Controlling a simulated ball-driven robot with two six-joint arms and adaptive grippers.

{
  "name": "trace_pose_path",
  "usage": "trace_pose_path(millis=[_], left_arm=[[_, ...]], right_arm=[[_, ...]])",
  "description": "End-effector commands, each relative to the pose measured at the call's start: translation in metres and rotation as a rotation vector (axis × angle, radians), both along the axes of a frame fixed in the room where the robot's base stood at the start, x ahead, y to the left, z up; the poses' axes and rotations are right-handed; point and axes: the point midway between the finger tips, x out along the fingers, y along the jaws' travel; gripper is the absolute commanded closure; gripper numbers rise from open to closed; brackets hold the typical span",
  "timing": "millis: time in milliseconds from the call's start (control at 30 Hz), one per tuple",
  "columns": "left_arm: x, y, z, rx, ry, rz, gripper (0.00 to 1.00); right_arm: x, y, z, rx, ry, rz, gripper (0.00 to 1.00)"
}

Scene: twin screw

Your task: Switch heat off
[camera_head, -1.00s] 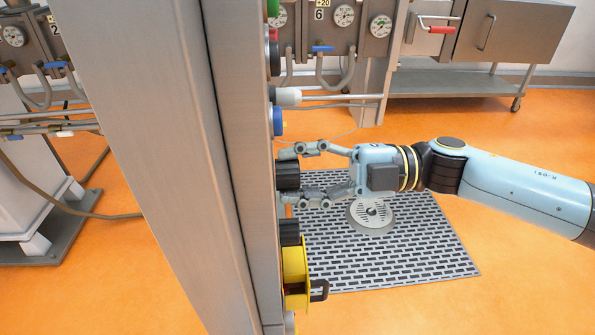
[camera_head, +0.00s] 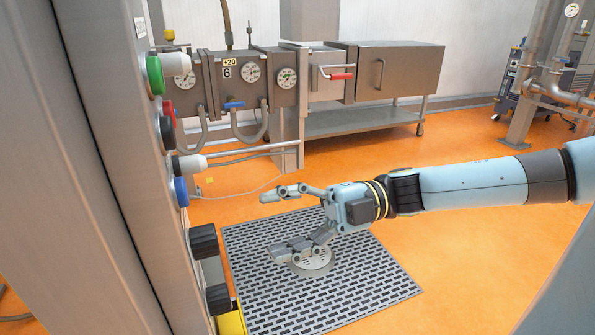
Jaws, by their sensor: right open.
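A tall grey metal control panel (camera_head: 135,165) stands at the left, seen nearly edge-on, with its controls sticking out to the right. A black knob (camera_head: 204,241) sits low on it and a second black knob (camera_head: 218,298) is below that. Above them are a blue button (camera_head: 181,191), a white-tipped switch (camera_head: 190,165), a red button (camera_head: 168,110) and a green button (camera_head: 155,75). Which control is for heat cannot be read. My right gripper (camera_head: 268,226) is open and empty, to the right of the upper black knob and apart from it. My left gripper is not in view.
A yellow part (camera_head: 231,321) shows low on the panel. A gauge unit (camera_head: 235,85) and a steel cabinet (camera_head: 400,73) stand behind. Orange floor is free at the right.

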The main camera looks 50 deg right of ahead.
Motion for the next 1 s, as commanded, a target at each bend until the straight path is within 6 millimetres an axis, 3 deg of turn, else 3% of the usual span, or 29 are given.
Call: trace_pose_path(millis=[100, 300, 867, 1000], left_arm=[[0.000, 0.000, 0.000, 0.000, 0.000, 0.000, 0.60], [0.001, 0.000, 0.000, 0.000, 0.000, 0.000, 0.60], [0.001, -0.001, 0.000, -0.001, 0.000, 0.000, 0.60], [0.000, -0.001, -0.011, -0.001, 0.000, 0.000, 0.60]], right_arm=[[-0.010, -0.016, -0.001, -0.004, 0.003, 0.001, 0.37], [-0.016, -0.026, 0.000, 0.000, -0.001, 0.000, 0.37], [-0.015, -0.026, 0.000, 0.001, -0.002, -0.001, 0.37], [-0.006, -0.021, -0.008, 0.048, -0.029, -0.042, 0.37]])
